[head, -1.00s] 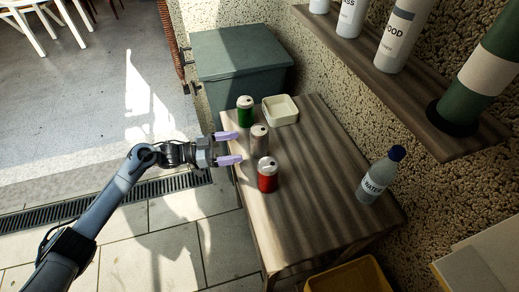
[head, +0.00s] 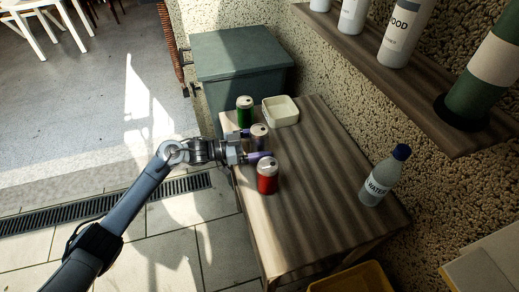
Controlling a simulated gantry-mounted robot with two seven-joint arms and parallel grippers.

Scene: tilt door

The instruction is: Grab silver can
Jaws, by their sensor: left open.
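The silver can (head: 260,137) stands upright on the wooden table (head: 308,200), between a green can (head: 244,111) behind it and a red can (head: 267,178) in front of it. My left gripper (head: 252,144) is open at the silver can, with its purple fingers on either side of the can's lower part. The near finger passes just behind the red can's top. The far finger lies between the silver and green cans. Whether the fingers touch any can is not clear. My right gripper is not in view.
A cream tray (head: 280,111) sits at the table's back. A water bottle (head: 384,176) stands at the right edge. A wall shelf (head: 425,105) with bottles overhangs on the right. A green bin (head: 238,62) is behind. The table's front middle is clear.

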